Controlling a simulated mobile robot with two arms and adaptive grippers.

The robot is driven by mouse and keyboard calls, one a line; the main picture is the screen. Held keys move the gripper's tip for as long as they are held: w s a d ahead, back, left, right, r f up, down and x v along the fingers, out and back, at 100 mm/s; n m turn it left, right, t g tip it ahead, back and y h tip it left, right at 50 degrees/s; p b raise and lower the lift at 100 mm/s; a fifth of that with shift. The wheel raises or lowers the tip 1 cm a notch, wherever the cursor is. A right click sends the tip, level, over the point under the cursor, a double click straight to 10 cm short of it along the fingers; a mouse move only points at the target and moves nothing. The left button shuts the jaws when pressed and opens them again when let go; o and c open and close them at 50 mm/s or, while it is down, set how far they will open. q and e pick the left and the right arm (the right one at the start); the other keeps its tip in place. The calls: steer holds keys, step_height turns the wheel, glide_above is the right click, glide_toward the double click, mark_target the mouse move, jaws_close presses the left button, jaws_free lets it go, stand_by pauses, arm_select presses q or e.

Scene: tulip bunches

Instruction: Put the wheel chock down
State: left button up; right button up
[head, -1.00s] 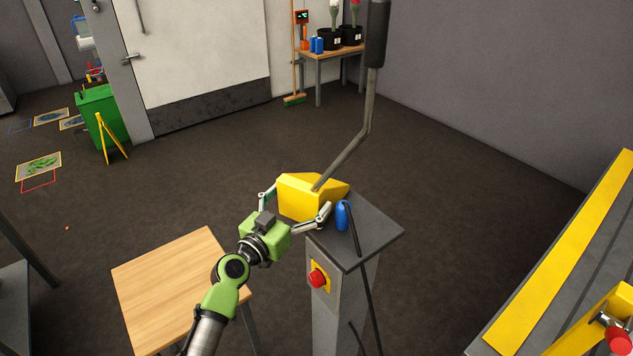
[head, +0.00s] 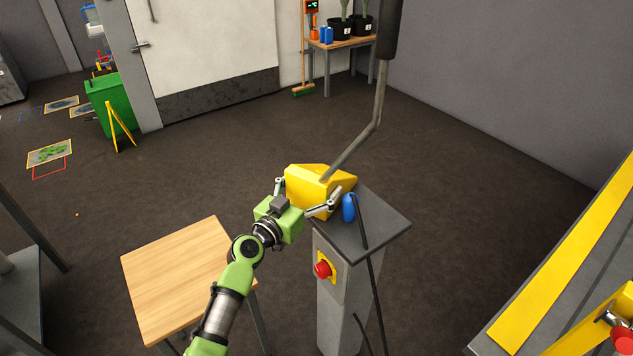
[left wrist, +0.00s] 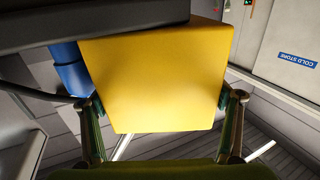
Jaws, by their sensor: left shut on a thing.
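The yellow wheel chock (head: 316,186) is a wedge block with a grey handle rod rising behind or from it. My left gripper (head: 306,202) is shut on the chock, one finger at each side. The chock is at the left edge of the grey pedestal top (head: 385,222); whether it rests on it I cannot tell. In the left wrist view the chock (left wrist: 155,80) fills the middle between both fingers of the left gripper (left wrist: 163,118). My right gripper is not in view.
A blue cylinder (head: 348,208) with a black cable stands on the pedestal beside the chock. A red button (head: 322,269) is on the pedestal's front. A wooden table (head: 180,275) with a bare top is at the left. Open floor lies behind.

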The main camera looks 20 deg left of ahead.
mark_target(313, 172)
arm_select(q)
steer(key=shift+r, duration=0.8)
steer(key=r, duration=0.2)
steer(key=shift+s+r+p, duration=0.2)
steer(key=shift+r+p, duration=0.1)
steer(key=shift+p, duration=0.1)
steer(key=s+d+r, duration=0.4)
steer(key=s+r, duration=0.5)
steer(key=s, duration=0.4)
steer(key=s+a+f+n+y, duration=0.1)
steer(key=s+f, duration=0.3)
steer(key=s, duration=0.5)
steer(key=s+a+f+n+y, duration=0.2)
steer(key=s+f+y, duration=0.1)
steer(key=s, duration=0.5)
steer(key=shift+s+f+t+y, duration=0.3)
steer(key=shift+s+f, duration=0.1)
steer(key=shift+f, duration=0.05)
steer(key=shift+a, duration=0.15)
